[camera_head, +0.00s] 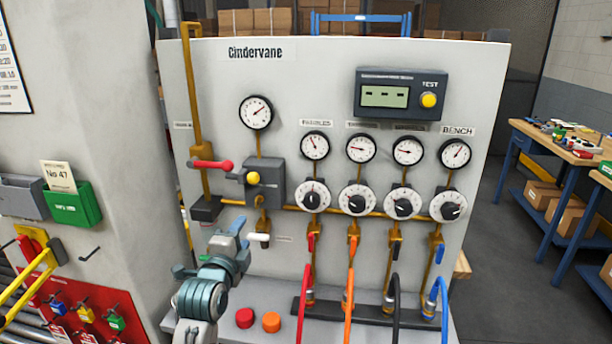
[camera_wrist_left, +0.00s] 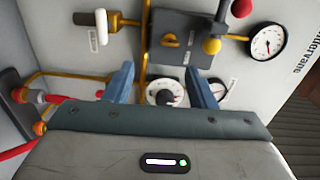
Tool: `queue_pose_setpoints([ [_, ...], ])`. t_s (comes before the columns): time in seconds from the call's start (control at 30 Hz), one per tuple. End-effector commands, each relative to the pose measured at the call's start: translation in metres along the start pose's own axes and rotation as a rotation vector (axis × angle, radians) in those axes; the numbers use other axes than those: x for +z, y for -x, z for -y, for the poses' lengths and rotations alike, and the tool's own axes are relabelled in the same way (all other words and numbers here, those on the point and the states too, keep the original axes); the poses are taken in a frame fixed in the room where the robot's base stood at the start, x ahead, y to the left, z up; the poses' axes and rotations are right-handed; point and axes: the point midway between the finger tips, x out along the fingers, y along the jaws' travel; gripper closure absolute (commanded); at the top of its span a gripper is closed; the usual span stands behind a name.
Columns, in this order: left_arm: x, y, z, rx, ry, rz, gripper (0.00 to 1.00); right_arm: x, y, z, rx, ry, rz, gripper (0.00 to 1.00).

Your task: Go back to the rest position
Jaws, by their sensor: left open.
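My left gripper (camera_head: 238,243) is in front of the lower left of the Cindervane panel (camera_head: 330,65), below the grey valve box (camera_head: 270,180). In the left wrist view its two blue fingers (camera_wrist_left: 162,86) stand apart with nothing between them. Beyond them that view shows the grey box (camera_wrist_left: 178,58), a white dial (camera_wrist_left: 165,92) and pipework. A small white handle (camera_head: 259,239) sits just right of the gripper in the head view. I cannot tell the exact gap to the panel. My right gripper is not in view.
A red-handled lever (camera_head: 212,165) sticks out at the panel's left. Red (camera_head: 245,318) and orange (camera_head: 271,322) round pieces sit on the ledge. Several coloured hoses hang right of my arm. A red lock board (camera_head: 75,310) is at left; a workbench (camera_head: 545,137) stands at right.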

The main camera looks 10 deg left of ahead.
Motion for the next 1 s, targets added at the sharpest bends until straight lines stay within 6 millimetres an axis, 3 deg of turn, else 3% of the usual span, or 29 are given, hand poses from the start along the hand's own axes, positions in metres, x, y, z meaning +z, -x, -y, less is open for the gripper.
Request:
queue_pose_setpoints([
  [0.17,0.009,0.050,-0.081,0.217,0.241,0.040,0.49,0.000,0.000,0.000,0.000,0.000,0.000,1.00],
  [0.3,0.018,0.120,-0.156,0.449,0.523,0.158,0.49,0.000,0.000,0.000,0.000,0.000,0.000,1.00],
  [0.4,0.023,0.177,-0.199,0.594,0.714,0.287,0.49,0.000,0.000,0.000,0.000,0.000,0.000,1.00],
  [0.5,0.027,0.227,-0.228,0.699,0.864,0.422,0.49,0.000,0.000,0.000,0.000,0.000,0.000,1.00],
  [0.7,0.032,0.300,-0.257,0.814,1.051,0.651,0.49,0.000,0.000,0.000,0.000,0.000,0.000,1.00],
  [1.0,0.037,0.385,-0.275,0.892,1.219,0.949,0.49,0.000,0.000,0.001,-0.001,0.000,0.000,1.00],
])
